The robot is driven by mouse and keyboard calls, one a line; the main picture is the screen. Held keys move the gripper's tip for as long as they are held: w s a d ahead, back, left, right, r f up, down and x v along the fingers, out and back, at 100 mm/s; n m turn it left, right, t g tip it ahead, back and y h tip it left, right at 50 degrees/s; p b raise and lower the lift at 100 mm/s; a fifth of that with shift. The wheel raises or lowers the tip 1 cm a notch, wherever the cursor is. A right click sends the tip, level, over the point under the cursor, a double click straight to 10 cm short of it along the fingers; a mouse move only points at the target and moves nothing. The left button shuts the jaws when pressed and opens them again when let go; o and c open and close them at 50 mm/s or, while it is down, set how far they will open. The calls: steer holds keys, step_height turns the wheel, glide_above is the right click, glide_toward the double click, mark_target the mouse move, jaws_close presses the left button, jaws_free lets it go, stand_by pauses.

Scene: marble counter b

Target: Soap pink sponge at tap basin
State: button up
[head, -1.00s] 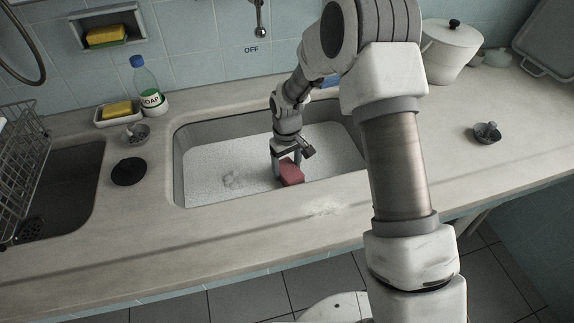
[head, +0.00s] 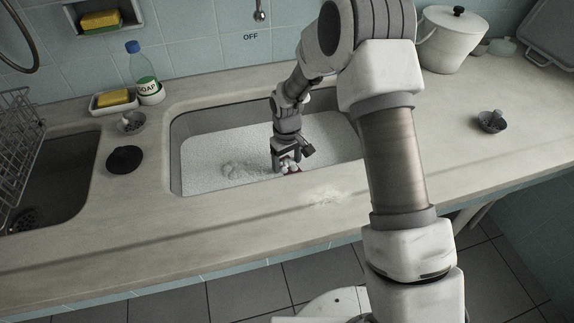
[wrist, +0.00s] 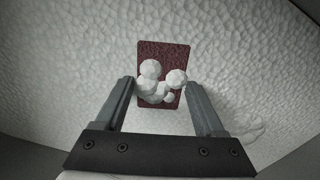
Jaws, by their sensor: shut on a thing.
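The pink sponge (wrist: 176,54) is between the fingers of my gripper (wrist: 166,98) in the wrist view, where it looks dark red. Several white foam blobs (wrist: 160,82) cover part of its face. In the head view my gripper (head: 286,168) is down in the basin (head: 177,160), shut on the sponge, with white foam around the fingertips. Only a little of the sponge shows there. The basin is filled with a white, bumpy, foam-like surface (head: 215,150). The tap (head: 260,12) is on the tiled wall above, by the word OFF.
A soap bottle (head: 145,78) and a yellow sponge in a white dish (head: 97,108) stand behind the basin at left. A black disc (head: 124,160) lies left of the basin. A dish rack (head: 20,135) is at far left. A white pot (head: 447,42) stands at back right.

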steer(key=shift+r, duration=0.1)
stand_by(0.5)
step_height(320, 180, up, 18)
steer(key=p, duration=1.1)
steer(key=shift+f+p, duration=0.25)
steer(key=shift+p, duration=0.15)
stand_by(0.4)
stand_by(0.4)
steer(key=shift+r+p, duration=1.65)
steer(key=shift+r, duration=0.85)
